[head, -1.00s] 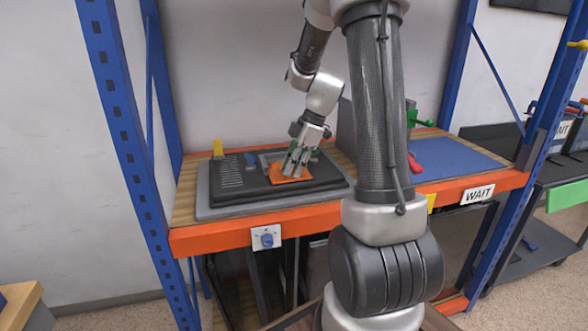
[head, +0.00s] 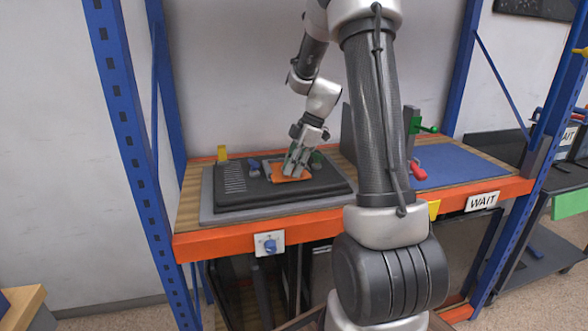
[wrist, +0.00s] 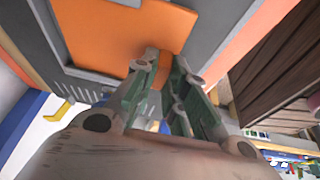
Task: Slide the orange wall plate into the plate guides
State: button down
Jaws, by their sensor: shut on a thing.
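The orange wall plate (head: 281,168) lies on the dark back of a TV panel (head: 262,190) on the workbench. My gripper (head: 293,170) reaches down to it from above. In the wrist view the plate (wrist: 125,30) is large, and my gripper (wrist: 158,78) is shut on a small orange raised part of it. The plate looks flat on or very close to the panel. Grey strips and edges run along the plate in the wrist view; I cannot tell which are the plate guides or whether the plate is between them.
A blue part (head: 253,165) and a yellow part (head: 222,153) are left of the plate. A blue mat (head: 450,163), with red and green clamp-like parts (head: 413,125) near it, lies to the right. Blue rack posts (head: 130,130) bound the bench.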

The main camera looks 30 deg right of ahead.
jog(key=shift+w+d, duration=0.1)
jog(key=shift+w, duration=0.25)
jog(key=c, duration=1.4)
grip_release()
jog(key=shift+w, duration=0.1)
jog(key=shift+o, duration=0.2)
jog(key=v, duration=1.2)
jog(key=s+a+m+t+h, duration=0.1)
jog(key=s+a+m, duration=0.2)
jog(key=s+m, duration=0.2)
jog(key=s+a+r+m+t+h, duration=0.1)
jog(key=s+a+m, duration=0.3)
jog(key=s, duration=0.8)
jog(key=s+a+r+m+t+h, duration=0.1)
jog(key=s+a+m+h, duration=0.1)
jog(key=s+m, duration=0.3)
jog(key=shift+s+a+m, duration=0.4)
jog(key=shift+s+a, duration=0.35)
jog(key=shift+s, duration=1.15)
